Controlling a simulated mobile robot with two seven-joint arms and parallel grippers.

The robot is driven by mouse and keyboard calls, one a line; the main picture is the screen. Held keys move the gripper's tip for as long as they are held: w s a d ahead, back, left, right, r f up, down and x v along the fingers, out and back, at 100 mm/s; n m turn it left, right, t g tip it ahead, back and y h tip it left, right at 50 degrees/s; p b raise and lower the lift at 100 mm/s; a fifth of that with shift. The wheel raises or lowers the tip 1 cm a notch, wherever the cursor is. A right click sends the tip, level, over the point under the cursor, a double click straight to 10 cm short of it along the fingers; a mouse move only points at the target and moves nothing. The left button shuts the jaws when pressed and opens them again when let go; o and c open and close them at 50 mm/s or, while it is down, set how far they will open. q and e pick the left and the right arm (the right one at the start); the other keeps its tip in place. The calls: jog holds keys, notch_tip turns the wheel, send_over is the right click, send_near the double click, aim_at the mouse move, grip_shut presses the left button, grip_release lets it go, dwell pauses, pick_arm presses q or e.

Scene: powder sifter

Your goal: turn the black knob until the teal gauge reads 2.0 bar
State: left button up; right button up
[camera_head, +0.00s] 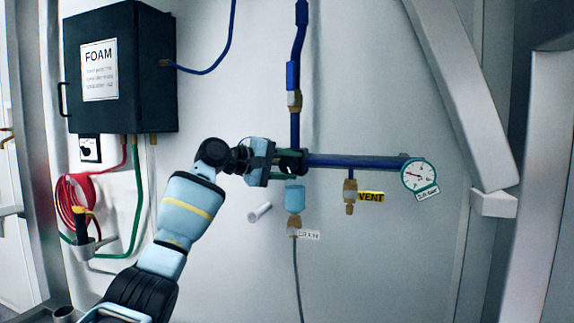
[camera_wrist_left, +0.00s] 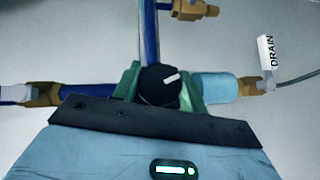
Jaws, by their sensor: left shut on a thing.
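The black knob (camera_wrist_left: 157,84) shows in the left wrist view with a white mark pointing right and slightly up. My left gripper (camera_head: 289,163) is at the pipe junction in the head view. Its greenish fingers stand on both sides of the knob in the left wrist view (camera_wrist_left: 160,90), shut on it. The teal-rimmed gauge (camera_head: 419,174) is at the right end of the blue horizontal pipe, with a tilted tag under it. Its needle points to the left, slightly up; the scale is too small to read. My right gripper is not in view.
A light-blue bowl (camera_head: 294,199) hangs below the junction, above the DRAIN label (camera_head: 308,235). A brass fitting (camera_head: 349,194) and the yellow VENT label (camera_head: 371,197) are to the right. A black FOAM box (camera_head: 119,70) and a red hose (camera_head: 72,200) are at left.

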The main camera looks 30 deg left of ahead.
pick_arm(q)
jog(key=shift+y, duration=0.3)
dwell(0.4)
jog(key=o, duration=1)
jog(key=shift+c, duration=0.2)
jog(key=v, duration=0.7)
jog(key=shift+s+a, duration=0.2)
jog(key=shift+s, duration=0.1)
jog(key=shift+r, duration=0.1)
